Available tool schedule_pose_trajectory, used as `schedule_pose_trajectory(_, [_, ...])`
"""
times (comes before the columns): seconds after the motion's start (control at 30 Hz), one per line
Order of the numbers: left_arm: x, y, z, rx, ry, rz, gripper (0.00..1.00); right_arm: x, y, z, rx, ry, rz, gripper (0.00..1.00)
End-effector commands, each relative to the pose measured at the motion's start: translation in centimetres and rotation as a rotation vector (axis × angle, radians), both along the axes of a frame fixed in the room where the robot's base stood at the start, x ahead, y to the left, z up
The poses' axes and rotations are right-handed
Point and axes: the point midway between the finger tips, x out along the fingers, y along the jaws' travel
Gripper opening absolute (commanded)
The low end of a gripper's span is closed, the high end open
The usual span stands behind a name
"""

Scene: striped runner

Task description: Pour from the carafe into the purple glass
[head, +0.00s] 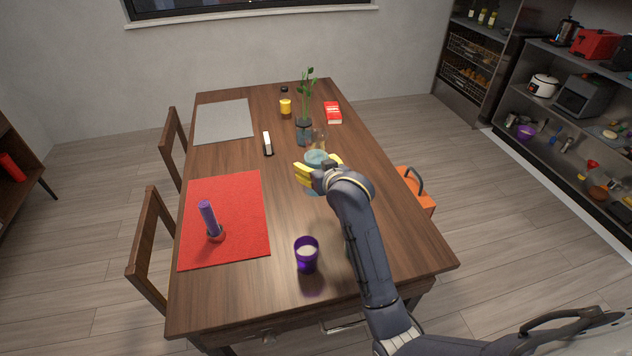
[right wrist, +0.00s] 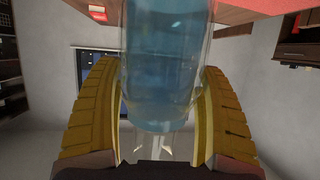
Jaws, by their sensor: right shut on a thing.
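The carafe (head: 316,157) is clear glass with blue liquid inside, right of the middle of the wooden table. My right gripper (head: 318,168) is shut on it, with yellow fingers on either side. In the right wrist view the carafe (right wrist: 163,75) fills the space between the two fingers (right wrist: 160,120). I cannot tell whether its base touches the table. The purple glass (head: 307,262) stands upright near the table's front edge, apart from the carafe and nearer to me. Something pale shows inside it. My left gripper is not in view.
A glass vase with a green plant (head: 304,130) stands behind the carafe. A red placemat (head: 240,195) with a purple candle (head: 208,216) lies left. A white-and-black block (head: 267,143), a yellow bottle (head: 285,104) and a red packet (head: 333,113) are farther back. Table around the purple glass is bare.

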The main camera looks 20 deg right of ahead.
Motion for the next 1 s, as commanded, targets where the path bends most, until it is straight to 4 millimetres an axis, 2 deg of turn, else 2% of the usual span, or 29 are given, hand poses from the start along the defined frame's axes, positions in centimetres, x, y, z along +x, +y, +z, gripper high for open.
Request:
schedule_pose_trajectory(0.03, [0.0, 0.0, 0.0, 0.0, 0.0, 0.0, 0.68, 0.1, 0.1, 1.4, 0.003, -0.01, 0.0, 0.28])
schedule_pose_trajectory(0.2, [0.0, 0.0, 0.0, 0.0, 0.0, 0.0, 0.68, 0.1, 0.1, 4.0, 0.002, -0.008, 0.001, 0.28])
schedule_pose_trajectory(0.5, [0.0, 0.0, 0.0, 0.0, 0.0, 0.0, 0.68, 0.0, 0.0, 6.8, 0.004, -0.007, -0.002, 0.28])
schedule_pose_trajectory(0.67, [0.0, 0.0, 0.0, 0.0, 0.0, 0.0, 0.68, -0.8, -0.3, 8.7, 0.003, -0.009, -0.013, 0.28])
schedule_pose_trajectory(0.73, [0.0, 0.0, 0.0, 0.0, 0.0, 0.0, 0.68, -1.9, -0.4, 9.6, 0.005, -0.01, -0.021, 0.28])
schedule_pose_trajectory(0.83, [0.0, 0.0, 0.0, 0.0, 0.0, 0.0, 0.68, -4.4, -0.6, 9.9, 0.004, -0.007, -0.035, 0.28])
schedule_pose_trajectory(1.0, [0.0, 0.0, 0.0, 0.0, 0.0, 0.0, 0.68, -9.2, -0.7, 9.0, 0.003, -0.003, -0.059, 0.28])
